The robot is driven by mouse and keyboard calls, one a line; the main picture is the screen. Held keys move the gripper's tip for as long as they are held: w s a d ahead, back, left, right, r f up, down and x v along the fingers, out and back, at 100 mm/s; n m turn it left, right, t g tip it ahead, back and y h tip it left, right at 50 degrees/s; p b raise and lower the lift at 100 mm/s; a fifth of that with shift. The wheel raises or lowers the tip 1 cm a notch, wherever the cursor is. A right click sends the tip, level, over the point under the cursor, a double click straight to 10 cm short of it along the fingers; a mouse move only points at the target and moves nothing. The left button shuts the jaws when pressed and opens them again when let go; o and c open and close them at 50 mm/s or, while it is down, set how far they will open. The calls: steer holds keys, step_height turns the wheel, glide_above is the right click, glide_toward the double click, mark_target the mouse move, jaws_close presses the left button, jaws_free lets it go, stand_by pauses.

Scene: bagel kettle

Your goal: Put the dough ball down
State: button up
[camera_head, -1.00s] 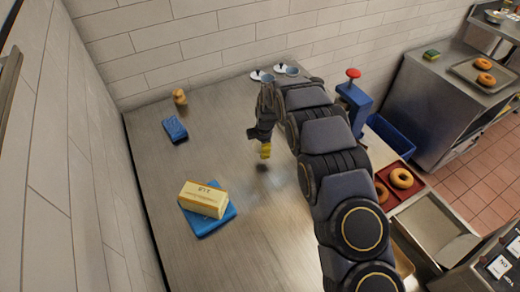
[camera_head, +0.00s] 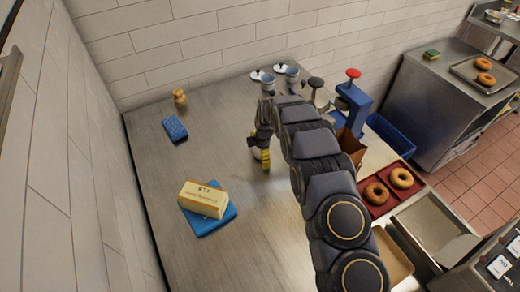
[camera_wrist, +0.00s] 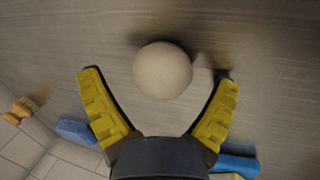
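The dough ball (camera_wrist: 162,70) is pale and round. In the wrist view it appears to rest on the steel table (camera_wrist: 60,55), with a shadow beside it. My gripper (camera_wrist: 158,80) has its yellow fingers spread wide, with clear gaps between both fingers and the ball. The ball lies between and slightly beyond the fingertips. In the head view my gripper (camera_head: 264,160) points down low over the middle of the table. The ball cannot be made out there; the gripper and arm may hide it.
A yellow-white box (camera_head: 203,199) lies on a blue mat (camera_head: 219,222) at left front. A blue sponge (camera_head: 174,128) and small brush (camera_head: 180,97) lie behind. Cups (camera_head: 292,75) stand at the back. A blue press (camera_head: 353,105) and red bagel tray (camera_head: 385,206) are right.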

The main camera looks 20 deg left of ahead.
steer(key=shift+r, duration=0.15)
steer(key=v, duration=1.2)
